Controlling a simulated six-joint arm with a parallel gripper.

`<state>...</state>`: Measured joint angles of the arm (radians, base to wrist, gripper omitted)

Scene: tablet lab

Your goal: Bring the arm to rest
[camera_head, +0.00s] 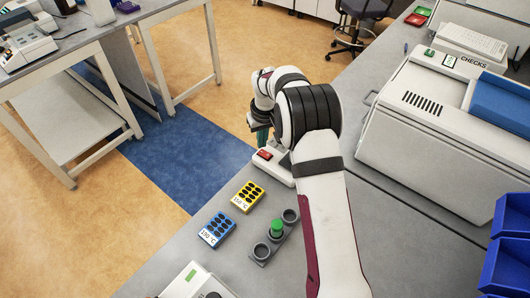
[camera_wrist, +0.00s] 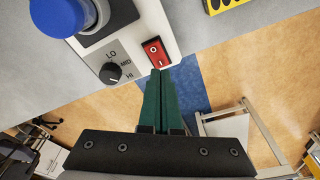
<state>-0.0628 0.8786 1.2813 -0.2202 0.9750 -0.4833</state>
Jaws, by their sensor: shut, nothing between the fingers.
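My gripper (camera_head: 261,134) shows in the head view at the end of my arm, above the grey bench. It is to the upper left of a small white device (camera_head: 273,169) with a red switch (camera_head: 264,154). In the wrist view my gripper (camera_wrist: 160,74) has its green fingers together, with nothing between them. The fingertips appear just below the red rocker switch (camera_wrist: 155,51) in that picture. I cannot tell whether they touch the device. A black LO/MID/HI knob (camera_wrist: 110,73) and a blue round part (camera_wrist: 60,14) are to the left of the switch.
A yellow block (camera_head: 247,196) and a blue block (camera_head: 217,229) lie on the bench near its left edge. A grey holder (camera_head: 261,252) with a green-capped item (camera_head: 277,227) stands beside them. A large white machine (camera_head: 428,120) is at right, near blue bins (camera_head: 508,247).

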